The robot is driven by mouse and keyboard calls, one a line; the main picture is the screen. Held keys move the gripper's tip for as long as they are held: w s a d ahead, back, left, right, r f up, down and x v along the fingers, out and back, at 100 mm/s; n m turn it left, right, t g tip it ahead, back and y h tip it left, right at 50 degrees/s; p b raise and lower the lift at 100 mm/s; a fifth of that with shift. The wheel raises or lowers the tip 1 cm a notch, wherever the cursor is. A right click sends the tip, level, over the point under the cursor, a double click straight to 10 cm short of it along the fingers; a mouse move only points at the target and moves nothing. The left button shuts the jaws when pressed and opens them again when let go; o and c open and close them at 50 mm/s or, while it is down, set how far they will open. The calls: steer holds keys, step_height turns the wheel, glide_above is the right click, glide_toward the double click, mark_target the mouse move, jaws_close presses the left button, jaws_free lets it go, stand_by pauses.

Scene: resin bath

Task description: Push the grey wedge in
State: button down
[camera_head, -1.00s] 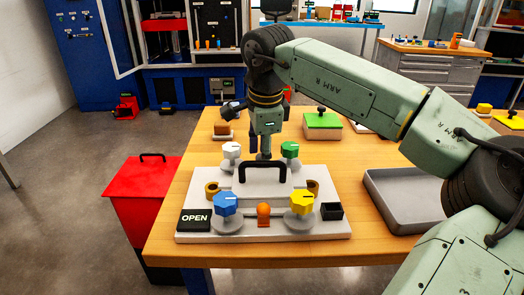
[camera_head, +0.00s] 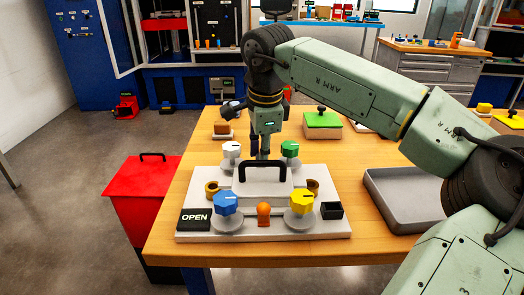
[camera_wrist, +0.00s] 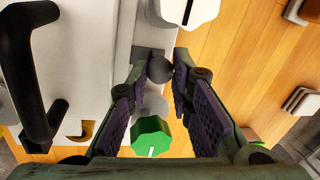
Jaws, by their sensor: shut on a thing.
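The grey wedge (camera_wrist: 147,54) shows in the wrist view as a dark grey piece at the edge of the white box, with a round dark grey knob (camera_wrist: 160,69) in front. My gripper (camera_wrist: 163,71) has its fingertips closed on either side of this knob. How deep the wedge sits cannot be made out. In the head view my gripper (camera_head: 262,152) points down at the far side of the white box (camera_head: 262,187), behind its black handle (camera_head: 262,167). The wedge is hidden there.
White (camera_head: 232,150), green (camera_head: 290,149), blue (camera_head: 225,203) and yellow (camera_head: 301,202) knobs stand around the box on a pale base plate with an OPEN sign (camera_head: 195,218). A grey tray (camera_head: 385,205) lies to the right. A red bin (camera_head: 143,197) stands left of the table.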

stand_by(0.3)
steer(key=shift+s, duration=0.35)
steer(key=c, duration=1.4)
jaws_free()
steer(key=shift+c, duration=0.2)
steer(key=shift+w, duration=0.15)
